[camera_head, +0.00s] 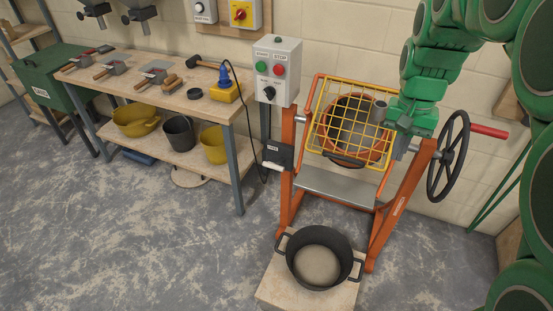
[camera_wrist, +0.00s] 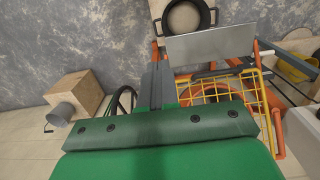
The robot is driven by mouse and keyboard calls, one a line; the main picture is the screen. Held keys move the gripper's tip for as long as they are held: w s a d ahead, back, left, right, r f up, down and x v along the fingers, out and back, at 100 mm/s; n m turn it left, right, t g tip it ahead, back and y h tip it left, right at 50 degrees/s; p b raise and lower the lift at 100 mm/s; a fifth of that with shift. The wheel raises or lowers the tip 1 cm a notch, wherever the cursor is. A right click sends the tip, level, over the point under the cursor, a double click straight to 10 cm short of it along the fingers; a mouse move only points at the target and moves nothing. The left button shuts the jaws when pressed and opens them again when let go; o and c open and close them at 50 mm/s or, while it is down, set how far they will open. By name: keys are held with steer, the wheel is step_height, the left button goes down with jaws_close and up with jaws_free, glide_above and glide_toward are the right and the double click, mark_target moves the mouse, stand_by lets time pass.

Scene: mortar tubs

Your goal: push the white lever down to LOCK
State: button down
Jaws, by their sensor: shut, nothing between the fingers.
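The white lever (camera_head: 273,166) is a short pale handle on a dark box (camera_head: 279,153) with a small label, on the left side of the orange mixer frame. It looks roughly level, tilted slightly; its label is too small to read surely. I cannot make out the lever in the wrist view. My gripper (camera_head: 398,151) is at the right side of the mixer, beside the yellow grate, well to the right of the lever and apart from it. In the wrist view its two grey fingers (camera_wrist: 157,68) are together with nothing between them.
The yellow grate (camera_head: 344,119) covers the mixer drum between my gripper and the lever. A control box (camera_head: 277,72) stands above the lever. A black handwheel (camera_head: 448,157) is at the right. A black tub (camera_head: 319,259) stands below. The floor at left is open.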

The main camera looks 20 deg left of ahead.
steer(key=w+a+f, duration=0.3)
steer(key=w+a, duration=0.6)
steer(key=w, duration=0.1)
steer(key=t, duration=0.2)
glide_above(276, 165)
step_height(276, 165, down, 18)
steer(key=f, duration=0.1)
steer(key=shift+w+a+f, duration=0.1)
steer(key=shift+w+f, duration=0.45)
steer(key=shift+f, duration=0.05)
steer(key=shift+f, duration=0.15)
steer(key=shift+s+f, duration=0.15)
steer(key=shift+f, duration=2.05)
steer(key=shift+s+f, duration=0.15)
steer(key=shift+f, duration=2.1)
steer(key=shift+s+f, duration=0.15)
steer(key=shift+f, duration=2.05)
